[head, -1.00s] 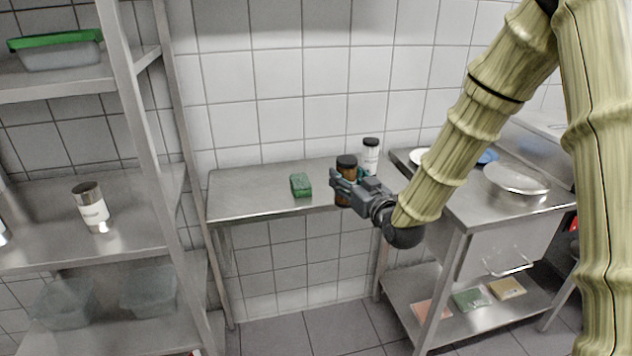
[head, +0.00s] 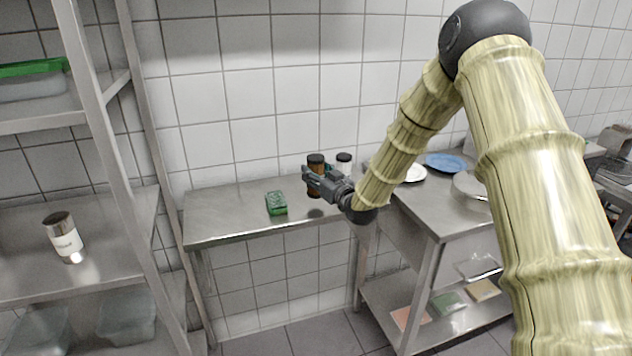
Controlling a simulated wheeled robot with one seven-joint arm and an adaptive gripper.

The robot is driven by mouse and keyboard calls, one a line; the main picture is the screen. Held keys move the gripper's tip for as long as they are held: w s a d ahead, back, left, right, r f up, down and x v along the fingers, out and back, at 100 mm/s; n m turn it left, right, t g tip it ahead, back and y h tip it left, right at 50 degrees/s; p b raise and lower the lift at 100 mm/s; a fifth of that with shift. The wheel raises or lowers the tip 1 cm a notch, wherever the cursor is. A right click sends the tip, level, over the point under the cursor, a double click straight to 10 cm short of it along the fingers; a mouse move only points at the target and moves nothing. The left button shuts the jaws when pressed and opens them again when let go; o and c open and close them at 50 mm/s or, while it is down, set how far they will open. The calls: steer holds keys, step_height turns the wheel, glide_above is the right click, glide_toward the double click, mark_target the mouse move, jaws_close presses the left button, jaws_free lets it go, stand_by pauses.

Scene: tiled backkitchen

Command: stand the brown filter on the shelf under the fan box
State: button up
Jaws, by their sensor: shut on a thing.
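A brown cylinder with a black lid (head: 316,171) is between the fingers of my gripper (head: 313,180). It looks like a small jar and is the only object I see that could be the brown filter. It is upright, and a dark patch like a shadow shows on the table below it, so it seems held a little above the steel table (head: 232,222). My gripper is shut on it and partly covers its body. No fan box can be made out in view. A metal shelf rack (head: 98,268) stands at the left.
A white jar with a black lid (head: 344,164) stands close behind. The rack holds a tin (head: 63,238) and clear tubs. Plates, one of them blue (head: 446,162), sit on the right counter (head: 428,216).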

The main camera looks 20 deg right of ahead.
steer(key=shift+w+d, duration=0.1)
steer(key=shift+w, duration=0.25)
steer(key=shift+f+p, duration=0.55)
steer(key=shift+f, duration=1.25)
steer(key=shift+f, duration=0.1)
steer(key=o, duration=1.1)
steer(key=shift+c, duration=0.2)
